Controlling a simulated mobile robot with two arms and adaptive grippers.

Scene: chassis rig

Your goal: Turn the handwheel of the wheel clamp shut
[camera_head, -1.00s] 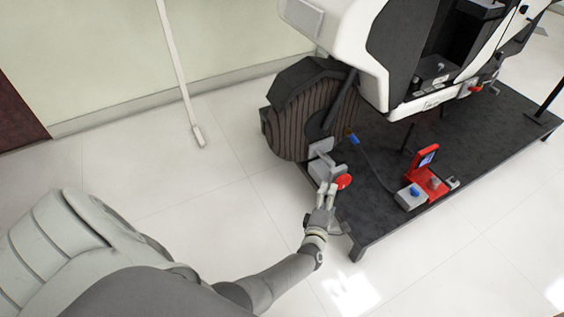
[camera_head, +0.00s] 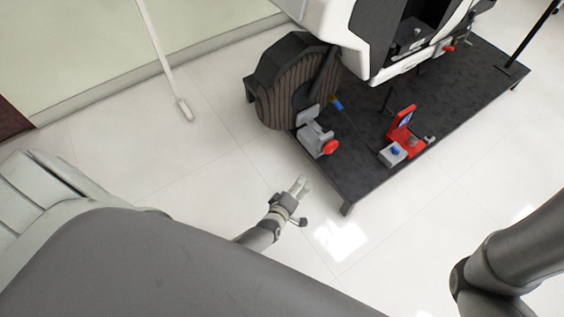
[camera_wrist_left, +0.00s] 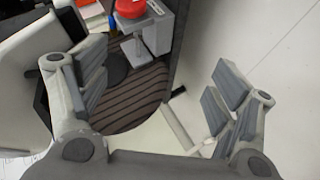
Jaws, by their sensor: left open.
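The wheel clamp (camera_head: 311,127) is a grey block at the platform's near left edge, against the dark ribbed wheel (camera_head: 284,95). Its red round handwheel (camera_head: 330,147) faces the near side. In the left wrist view the handwheel (camera_wrist_left: 138,9) is at the top edge, partly cut off, with the grey clamp (camera_wrist_left: 155,32) below it. My left gripper (camera_head: 302,186) is over the floor, apart from the handwheel, below and left of it in the head view. In the left wrist view its fingers (camera_wrist_left: 155,95) are spread wide with nothing between them. My right gripper is out of view.
The dark platform (camera_head: 440,105) carries the white machine body (camera_head: 375,45). A red stand (camera_head: 403,125) and a grey box with a blue knob (camera_head: 392,155) sit on it. The floor (camera_head: 215,160) around the left gripper is clear.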

